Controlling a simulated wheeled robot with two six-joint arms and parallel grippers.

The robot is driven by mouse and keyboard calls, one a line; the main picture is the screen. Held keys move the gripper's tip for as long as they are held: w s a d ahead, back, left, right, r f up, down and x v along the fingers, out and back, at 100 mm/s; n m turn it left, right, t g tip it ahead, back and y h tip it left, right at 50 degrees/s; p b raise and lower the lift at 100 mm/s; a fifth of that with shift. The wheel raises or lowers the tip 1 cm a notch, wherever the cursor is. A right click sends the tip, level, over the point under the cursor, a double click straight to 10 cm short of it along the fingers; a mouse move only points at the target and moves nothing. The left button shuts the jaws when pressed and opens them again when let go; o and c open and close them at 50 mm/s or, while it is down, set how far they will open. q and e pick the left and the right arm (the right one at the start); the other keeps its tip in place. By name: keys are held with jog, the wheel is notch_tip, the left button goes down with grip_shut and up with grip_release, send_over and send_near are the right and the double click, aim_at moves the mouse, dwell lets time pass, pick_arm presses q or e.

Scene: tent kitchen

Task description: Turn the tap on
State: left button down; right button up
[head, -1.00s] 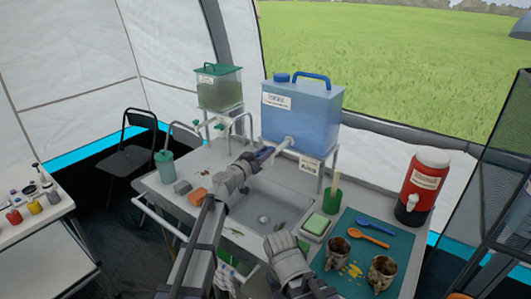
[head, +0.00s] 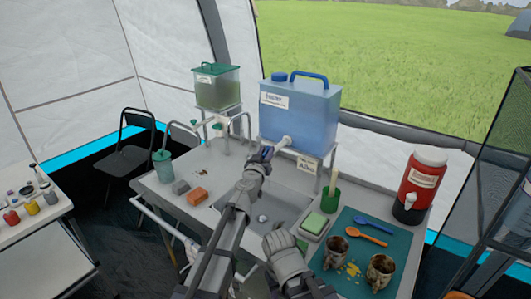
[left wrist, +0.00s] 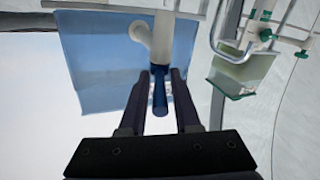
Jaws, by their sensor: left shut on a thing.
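The blue water tank (head: 300,112) stands on a rack behind the sink (head: 284,203). Its white tap (head: 286,141) sticks out low on its front. In the left wrist view the white tap body (left wrist: 160,40) carries a blue lever (left wrist: 159,98). My left gripper (head: 262,154) is at the tap; in the left wrist view its fingers (left wrist: 161,95) are on both sides of the lever, shut on it. Whether water flows cannot be made out. My right gripper (head: 278,242) hangs at the sink's front edge, its fingertips unclear.
A green-lidded tank (head: 217,88) with its own taps stands at the left. A brick-coloured sponge (head: 197,195), a green sponge (head: 315,222), a green cup (head: 330,195), two dirty mugs (head: 336,250) and a red cooler (head: 422,185) stand around the sink.

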pick_arm(q)
jog(key=c, duration=0.9)
grip_release()
jog(key=shift+o, duration=0.2)
jog(key=v, duration=0.7)
jog(key=shift+s, duration=0.4)
jog(key=shift+a, duration=0.1)
